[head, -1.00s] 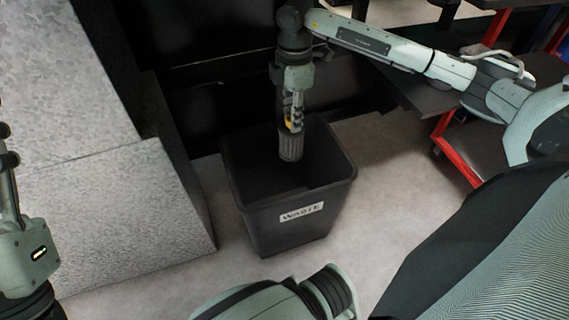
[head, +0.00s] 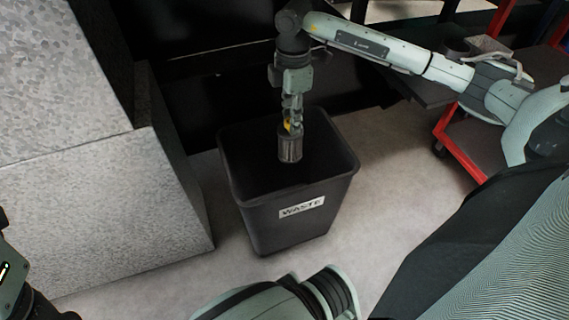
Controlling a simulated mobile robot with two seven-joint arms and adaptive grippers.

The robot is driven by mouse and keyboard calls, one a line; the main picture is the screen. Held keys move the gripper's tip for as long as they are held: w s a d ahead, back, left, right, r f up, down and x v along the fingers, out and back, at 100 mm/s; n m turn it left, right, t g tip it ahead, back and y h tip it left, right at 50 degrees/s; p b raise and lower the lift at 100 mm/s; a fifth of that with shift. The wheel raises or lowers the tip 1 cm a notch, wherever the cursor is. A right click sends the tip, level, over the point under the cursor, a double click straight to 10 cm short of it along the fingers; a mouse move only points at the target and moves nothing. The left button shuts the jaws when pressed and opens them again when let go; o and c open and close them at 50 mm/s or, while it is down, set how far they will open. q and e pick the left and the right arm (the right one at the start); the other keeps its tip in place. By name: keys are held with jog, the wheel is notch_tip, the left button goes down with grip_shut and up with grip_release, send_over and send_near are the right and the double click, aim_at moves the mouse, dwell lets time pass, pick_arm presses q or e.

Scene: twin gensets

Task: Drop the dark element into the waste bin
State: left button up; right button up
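The dark element (head: 290,147) is a dark ribbed cylinder. It hangs upright from my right gripper (head: 290,126), whose fingers are shut on its top. The black waste bin (head: 303,225) stands on the floor with a white "WASTE" label on its front. The element is over the bin's open mouth, and its lower end appears at or just below rim height; the exact depth is hard to tell. The bin's floor is dark and hidden. Of my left arm only a part (head: 20,285) shows at the lower left edge; its gripper fingers are out of the picture.
A large grey speckled block (head: 110,215) stands left of the bin. A dark panel is behind the bin. A red-framed cart (head: 462,150) with a dark top stands at the right. Pale floor is free around the bin's front and right.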

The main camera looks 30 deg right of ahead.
jog(key=o, duration=0.5)
jog(key=shift+r, duration=0.15)
notch_tip(320, 180, up, 12)
jog(key=shift+f, duration=0.1)
dwell(0.5)
